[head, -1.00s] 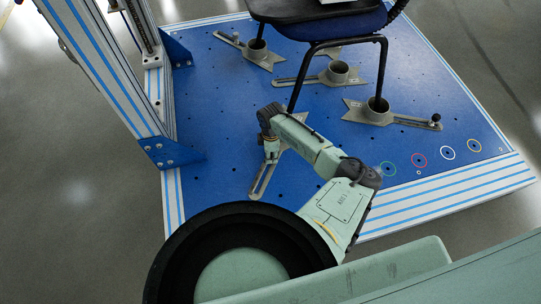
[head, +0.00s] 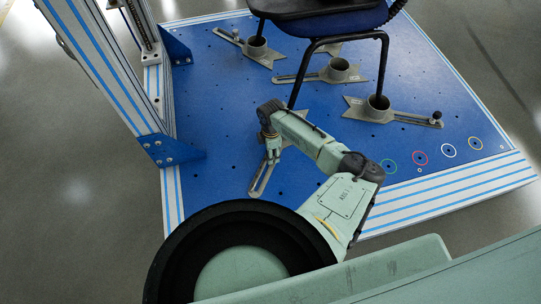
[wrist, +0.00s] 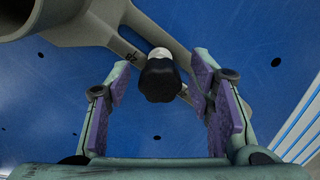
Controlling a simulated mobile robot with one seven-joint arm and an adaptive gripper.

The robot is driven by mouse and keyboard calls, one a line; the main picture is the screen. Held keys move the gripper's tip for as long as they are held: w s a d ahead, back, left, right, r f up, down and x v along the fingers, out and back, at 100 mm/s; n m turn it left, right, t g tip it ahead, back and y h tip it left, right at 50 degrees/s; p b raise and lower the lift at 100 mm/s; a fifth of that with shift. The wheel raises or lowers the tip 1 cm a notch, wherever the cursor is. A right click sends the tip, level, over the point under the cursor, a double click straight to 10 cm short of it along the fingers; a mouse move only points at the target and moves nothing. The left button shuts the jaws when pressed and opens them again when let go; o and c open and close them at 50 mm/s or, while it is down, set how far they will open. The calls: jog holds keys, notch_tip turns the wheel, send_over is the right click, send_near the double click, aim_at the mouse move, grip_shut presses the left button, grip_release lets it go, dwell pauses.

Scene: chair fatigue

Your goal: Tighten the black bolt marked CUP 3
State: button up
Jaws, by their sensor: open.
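The black bolt (wrist: 160,80) has a rounded black head on a pale shank. In the wrist view it stands on a grey slotted bracket (wrist: 92,22) that bears a small dark marking, too unclear to read fully. My gripper (head: 272,158) is open, and its purple-padded fingers lie left and right of the bolt head with a visible gap on both sides. In the head view my gripper is over the near bracket (head: 259,184), below the chair's front leg, and hides the bolt and the bracket's cup there.
A dark chair (head: 330,25) stands above the blue platform (head: 215,110), its leg close to my arm. Other brackets with cups, such as the right one (head: 365,112), lie around. A striped frame post (head: 95,70) rises at left. Coloured rings mark the platform's right side.

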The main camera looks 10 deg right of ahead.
jog(key=shift+n, duration=0.9)
jog(key=shift+f+n+b, duration=0.15)
jog(key=shift+n+b, duration=0.4)
jog(key=shift+n, duration=1.45)
jog(key=shift+n+b, duration=0.4)
jog(key=shift+n, duration=1.6)
